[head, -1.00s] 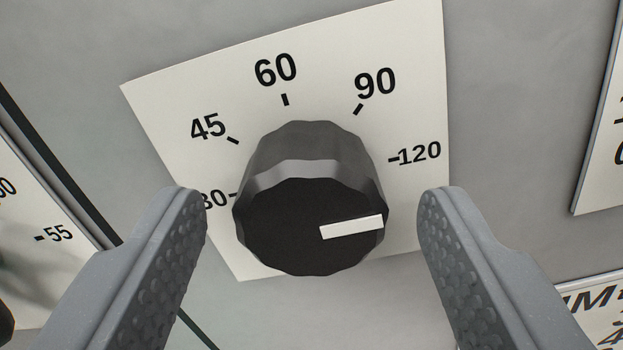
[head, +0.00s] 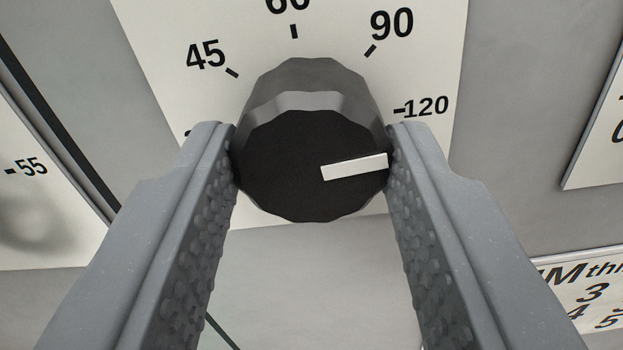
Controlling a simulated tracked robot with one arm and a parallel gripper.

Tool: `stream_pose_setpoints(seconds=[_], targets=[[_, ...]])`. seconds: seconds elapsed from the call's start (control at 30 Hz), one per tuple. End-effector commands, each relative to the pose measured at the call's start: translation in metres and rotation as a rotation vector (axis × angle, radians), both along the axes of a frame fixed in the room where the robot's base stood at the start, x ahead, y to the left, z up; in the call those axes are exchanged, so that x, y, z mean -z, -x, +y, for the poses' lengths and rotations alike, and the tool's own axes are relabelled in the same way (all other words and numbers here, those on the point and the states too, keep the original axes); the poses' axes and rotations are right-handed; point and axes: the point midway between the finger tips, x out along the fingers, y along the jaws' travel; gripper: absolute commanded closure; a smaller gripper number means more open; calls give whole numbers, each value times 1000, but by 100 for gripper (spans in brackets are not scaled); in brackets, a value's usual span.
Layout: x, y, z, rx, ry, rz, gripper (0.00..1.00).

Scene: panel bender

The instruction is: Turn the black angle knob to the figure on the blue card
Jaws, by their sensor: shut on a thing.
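The black angle knob (head: 285,165) is in the middle of the head view, on a white scale plate (head: 160,45). The 45 and 90 figures show, the 60 is cut by the top edge, and the 30 is hidden behind the left finger. My gripper (head: 311,155) is shut on the knob, one finger against each side. I see no blue card in this view.
Another scale plate with a 55 mark (head: 30,167) is at the left, beyond a dark strip. A white plate (head: 617,120) is at the right edge, and a printed card (head: 590,290) is at the lower right. Grey panel lies between them.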

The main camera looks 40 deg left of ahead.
Motion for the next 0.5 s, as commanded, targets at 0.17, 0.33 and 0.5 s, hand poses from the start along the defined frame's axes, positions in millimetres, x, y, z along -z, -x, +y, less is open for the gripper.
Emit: stream_pose_setpoints(seconds=[0.17,0.33,0.5], targets=[[0,0,0,1,114,-59,86],[1,0,-1,1,245,-126,86],[2,1,-1,2,369,-190,86]])
